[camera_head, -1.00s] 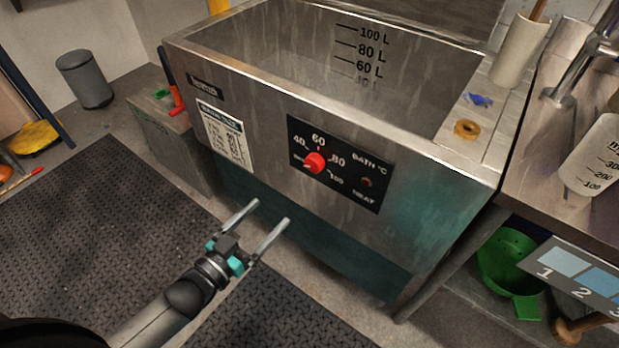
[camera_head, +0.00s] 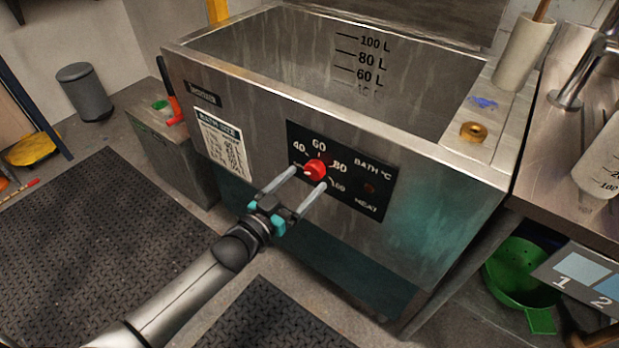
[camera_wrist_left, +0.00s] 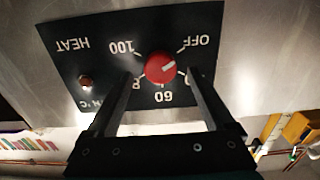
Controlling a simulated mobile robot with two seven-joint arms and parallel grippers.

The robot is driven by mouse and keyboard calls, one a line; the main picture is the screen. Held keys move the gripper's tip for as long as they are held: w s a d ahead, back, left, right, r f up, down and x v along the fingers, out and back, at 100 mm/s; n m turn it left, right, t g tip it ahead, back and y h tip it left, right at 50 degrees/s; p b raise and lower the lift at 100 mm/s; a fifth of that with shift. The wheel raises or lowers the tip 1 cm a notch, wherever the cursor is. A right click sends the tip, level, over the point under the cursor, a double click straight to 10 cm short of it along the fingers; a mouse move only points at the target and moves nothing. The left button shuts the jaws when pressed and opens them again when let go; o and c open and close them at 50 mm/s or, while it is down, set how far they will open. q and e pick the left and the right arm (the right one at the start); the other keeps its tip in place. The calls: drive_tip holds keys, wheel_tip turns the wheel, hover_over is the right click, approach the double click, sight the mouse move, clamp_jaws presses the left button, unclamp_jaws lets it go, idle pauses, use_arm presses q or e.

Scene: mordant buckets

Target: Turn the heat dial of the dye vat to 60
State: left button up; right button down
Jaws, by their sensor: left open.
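The dye vat (camera_head: 245,95) is a steel tub with a black control panel (camera_head: 374,190) on its front, also in the left wrist view (camera_wrist_left: 70,45). The red heat dial (camera_head: 316,169) sits on this panel. In the left wrist view the dial (camera_wrist_left: 158,70) shows a white mark pointing toward the OFF side, away from 60. My left gripper (camera_head: 309,176) is open, its fingertips one on each side of the dial, as the left wrist view (camera_wrist_left: 160,79) also shows. I cannot tell whether they touch it. The 80 and 40 labels are partly hidden by the fingers there. My right gripper is out of view.
A steel counter (camera_head: 560,135) stands at the right, with a green colander (camera_head: 522,275) below it. A grey box (camera_head: 165,150) stands left of the vat. A brass-coloured ring (camera_head: 473,131) lies on the vat's right ledge. Black mats (camera_head: 90,240) cover the floor.

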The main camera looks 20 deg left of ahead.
sight(315, 170)
use_arm(q)
drive_tip(key=shift+b+x, duration=0.35)
drive_tip(key=shift+x, duration=1.15)
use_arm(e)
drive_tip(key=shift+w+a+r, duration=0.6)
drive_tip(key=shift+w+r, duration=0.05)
use_arm(q)
drive_tip(key=c, duration=1.4)
